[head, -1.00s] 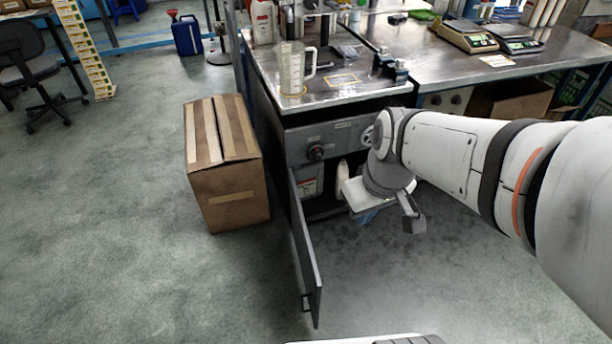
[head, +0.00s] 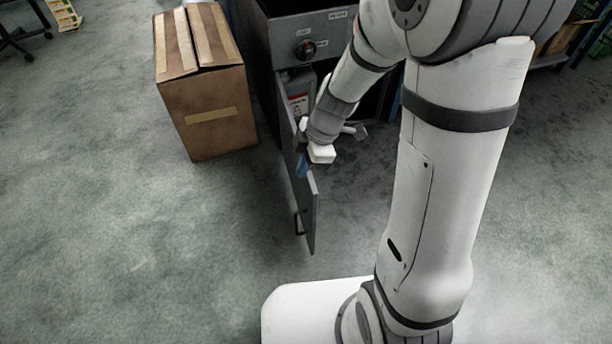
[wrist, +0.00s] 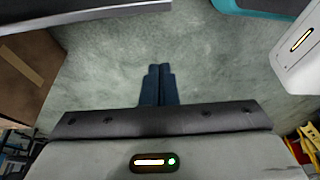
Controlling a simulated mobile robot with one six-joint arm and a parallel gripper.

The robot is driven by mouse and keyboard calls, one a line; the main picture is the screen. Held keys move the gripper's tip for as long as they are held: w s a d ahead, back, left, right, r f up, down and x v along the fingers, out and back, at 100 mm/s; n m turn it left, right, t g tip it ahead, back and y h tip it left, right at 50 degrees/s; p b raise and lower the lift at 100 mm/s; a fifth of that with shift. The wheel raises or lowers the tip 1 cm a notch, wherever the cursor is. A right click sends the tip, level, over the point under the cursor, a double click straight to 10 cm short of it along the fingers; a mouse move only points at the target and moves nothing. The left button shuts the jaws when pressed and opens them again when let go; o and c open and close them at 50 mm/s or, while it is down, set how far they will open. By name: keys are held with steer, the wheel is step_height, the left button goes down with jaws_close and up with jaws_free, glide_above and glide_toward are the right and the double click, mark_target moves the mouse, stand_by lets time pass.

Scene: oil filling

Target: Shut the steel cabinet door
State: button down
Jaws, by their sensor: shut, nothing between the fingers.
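The steel cabinet door (head: 304,205) stands wide open, swung out from the left side of the grey cabinet (head: 325,32). Its handle (head: 297,224) is near the free end.
A cardboard box (head: 208,110) stands on the floor left of the cabinet and door; it also shows at the left of the wrist view (wrist: 20,75). The floor left of the door (head: 200,240) is open. My arm hides part of the cabinet's right side.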

mark_target(309, 185)
steer(key=b+x, duration=0.3)
steer(key=x, duration=0.6)
steer(key=shift+w+d+r, duration=0.1)
steer(key=shift+w+d, duration=0.05)
steer(key=shift+d, duration=0.85)
steer(key=shift+w+d, duration=0.2)
steer(key=shift+d, duration=0.8)
